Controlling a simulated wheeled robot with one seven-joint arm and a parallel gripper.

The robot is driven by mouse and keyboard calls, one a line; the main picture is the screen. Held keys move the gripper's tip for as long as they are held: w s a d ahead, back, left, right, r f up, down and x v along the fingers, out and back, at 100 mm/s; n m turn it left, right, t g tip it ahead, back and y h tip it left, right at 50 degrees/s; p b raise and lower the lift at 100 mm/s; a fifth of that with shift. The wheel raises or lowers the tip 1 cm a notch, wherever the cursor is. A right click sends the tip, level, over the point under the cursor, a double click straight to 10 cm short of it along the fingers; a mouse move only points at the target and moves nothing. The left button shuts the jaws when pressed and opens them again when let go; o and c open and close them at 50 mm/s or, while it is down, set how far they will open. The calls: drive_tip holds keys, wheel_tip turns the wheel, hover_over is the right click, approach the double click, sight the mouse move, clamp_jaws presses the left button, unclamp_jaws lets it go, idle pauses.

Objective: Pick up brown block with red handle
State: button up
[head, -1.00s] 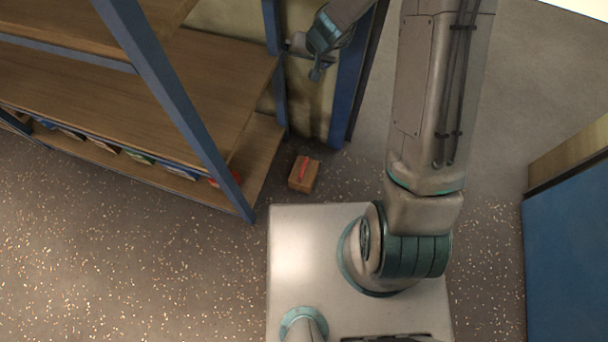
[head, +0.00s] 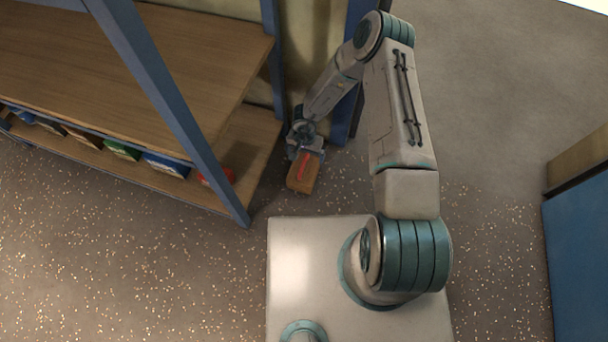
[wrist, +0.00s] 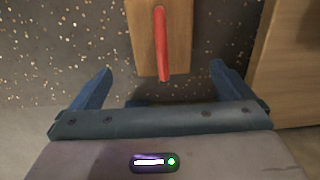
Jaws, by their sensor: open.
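The brown block (head: 303,180) with a red handle (head: 304,163) sits on the speckled floor beside the end of the wooden shelf. In the wrist view the block (wrist: 177,40) is at the top centre, with the red handle (wrist: 161,45) running lengthwise along it. My gripper (head: 307,151) is at the block's far end in the head view and partly covers it. In the wrist view my gripper (wrist: 158,80) is open, its two blue fingers spread wide. The near end of the handle reaches the gap between the fingertips. Nothing is held.
A wooden shelf (head: 150,60) with blue posts stands on the left, close to the block. Its lower level holds several coloured boxes and a red item (head: 215,177). A wall and blue post stand behind the block. A blue structure (head: 580,250) is at right; floor is open at lower left.

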sight(305, 162)
wheel_tip(305, 162, down, 7)
drive_tip(key=shift+r+b, duration=0.15)
drive_tip(key=shift+b, duration=0.95)
drive_tip(key=shift+s+a+f+b, duration=0.1)
drive_tip(key=shift+f+b, duration=0.7)
drive_tip(key=shift+f, duration=0.55)
drive_tip(key=shift+a+f+b, duration=0.1)
drive_tip(key=shift+f+b, duration=0.7)
drive_tip(key=shift+f, duration=0.5)
drive_tip(key=shift+r, duration=0.1)
drive_tip(key=c, duration=1.2)
drive_tip(key=shift+o, duration=0.2)
drive_tip(key=shift+r, duration=0.1)
